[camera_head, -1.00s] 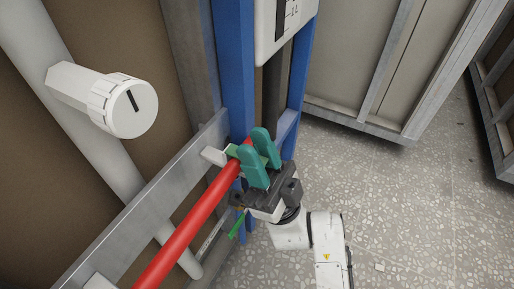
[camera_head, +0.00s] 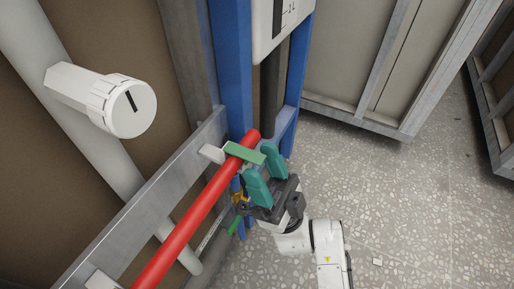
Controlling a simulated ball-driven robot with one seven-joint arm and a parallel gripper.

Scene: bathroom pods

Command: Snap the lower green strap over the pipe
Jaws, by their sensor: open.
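The red pipe (camera_head: 192,223) runs diagonally along the metal rail. A green strap (camera_head: 244,152) lies across its upper end, beside a white block (camera_head: 211,153). I cannot tell whether it is fully snapped down. Another green piece (camera_head: 236,226), lower down to the right of the pipe, looks like the lower strap and stands off the pipe; its upper part is hidden. My gripper (camera_head: 260,161), with teal fingers, is open and empty just right of the pipe. Its fingertips are near the outer end of the upper strap; contact is unclear.
The grey metal rail (camera_head: 150,189) and blue posts (camera_head: 233,75) stand left of and behind my gripper. A white knob (camera_head: 127,106) sticks out at upper left. A small yellow part (camera_head: 240,196) shows beside the pipe.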

